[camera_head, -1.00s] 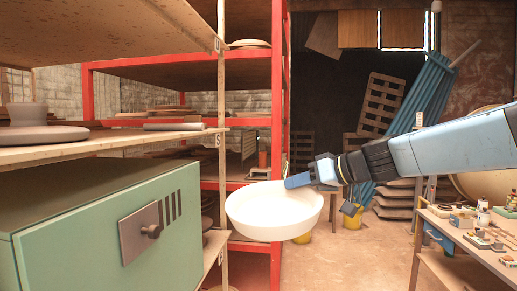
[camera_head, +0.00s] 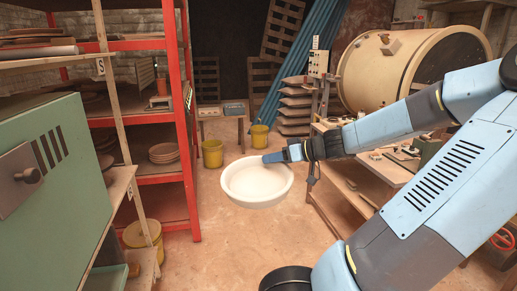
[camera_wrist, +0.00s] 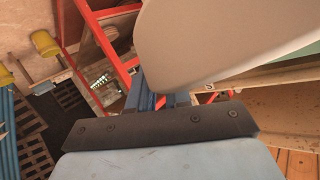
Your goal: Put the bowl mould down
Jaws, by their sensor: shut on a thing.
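The bowl mould (camera_head: 256,184) is a wide, white, shallow round bowl. In the head view it hangs in the air over the open floor, near the middle of the picture, about level with its opening upward. My gripper (camera_head: 276,157) is shut on the bowl's far right rim. In the wrist view the bowl mould (camera_wrist: 225,40) fills the upper right as a large pale curved surface, beyond the dark plate of my gripper. The fingertips are mostly hidden there.
A red rack (camera_head: 180,110) with shelves and stacked plates stands left. A green cabinet (camera_head: 50,185) is nearer left. A workbench (camera_head: 375,175) with small items stands right, below a cream drum (camera_head: 400,65). Yellow buckets (camera_head: 212,153) and a small table (camera_head: 222,112) are behind. Floor between is clear.

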